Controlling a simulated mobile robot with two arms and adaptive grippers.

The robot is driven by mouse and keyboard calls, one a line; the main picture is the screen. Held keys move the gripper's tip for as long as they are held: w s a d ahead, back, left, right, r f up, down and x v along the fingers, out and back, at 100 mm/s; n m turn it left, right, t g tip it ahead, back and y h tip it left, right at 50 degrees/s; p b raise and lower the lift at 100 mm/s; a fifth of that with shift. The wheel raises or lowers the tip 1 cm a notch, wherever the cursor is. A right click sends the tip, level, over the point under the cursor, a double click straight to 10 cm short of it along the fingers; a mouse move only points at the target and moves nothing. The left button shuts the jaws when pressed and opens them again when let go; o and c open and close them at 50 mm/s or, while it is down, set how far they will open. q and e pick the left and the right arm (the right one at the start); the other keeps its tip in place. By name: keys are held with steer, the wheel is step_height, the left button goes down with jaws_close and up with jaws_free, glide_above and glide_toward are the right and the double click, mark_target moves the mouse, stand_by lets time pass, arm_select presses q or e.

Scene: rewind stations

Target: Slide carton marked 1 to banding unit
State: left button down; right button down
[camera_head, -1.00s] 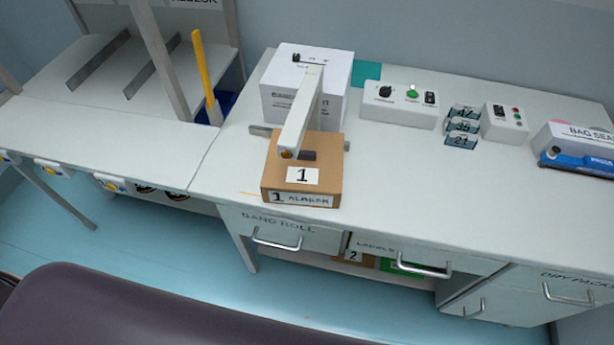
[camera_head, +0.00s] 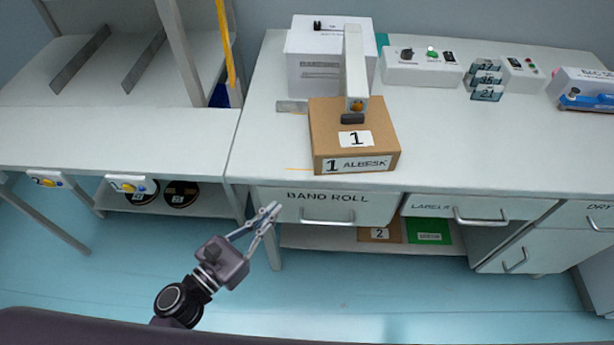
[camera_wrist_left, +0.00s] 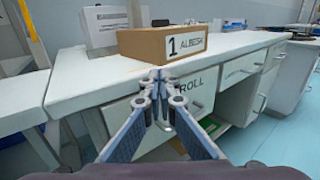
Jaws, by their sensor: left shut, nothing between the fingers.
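The brown carton marked 1 (camera_head: 355,155) sits on the white table near its front edge, with "1 ALBESK" on its front. It also shows in the left wrist view (camera_wrist_left: 160,43). The white banding unit (camera_head: 312,72) stands behind it, and its arm (camera_head: 355,65) reaches over the carton's top; I cannot tell whether they touch. My left gripper (camera_head: 268,218) is shut and empty, in front of the table and below the carton, near the band roll drawer (camera_head: 325,205). In the left wrist view its fingertips (camera_wrist_left: 158,75) meet in front of the table edge. My right gripper is not seen.
A control box (camera_head: 420,70), several small numbered cards (camera_head: 487,78) and a bag sealer (camera_head: 585,90) stand along the back of the table (camera_head: 480,140). A lower shelf holds a carton marked 2 (camera_head: 380,232). A side table (camera_head: 110,135) adjoins at left.

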arm_select(q)
steer(key=p, duration=0.3)
glide_toward(311, 178)
steer(key=w+d+r, duration=0.2)
steer(key=w, duration=0.1)
steer(key=w+d+r, duration=0.1)
steer(key=w, duration=0.1)
steer(key=shift+w+d, duration=0.15)
steer(key=shift+d, duration=0.2)
steer(key=shift+w+d+f+p, duration=0.1)
steer(key=shift+w+d+p, duration=0.25)
steer(key=shift+w, duration=0.2)
steer(key=shift+w+d, duration=0.1)
steer(key=shift+w, duration=0.05)
steer(key=shift+w+d+f+b, duration=0.15)
steer(key=shift+w+d+b, duration=0.15)
steer(key=shift+b, duration=0.2)
steer(key=shift+w+d+b, duration=0.15)
steer(key=shift+w+b, duration=0.15)
steer(key=shift+w+d, duration=0.15)
steer(key=shift+w, duration=0.05)
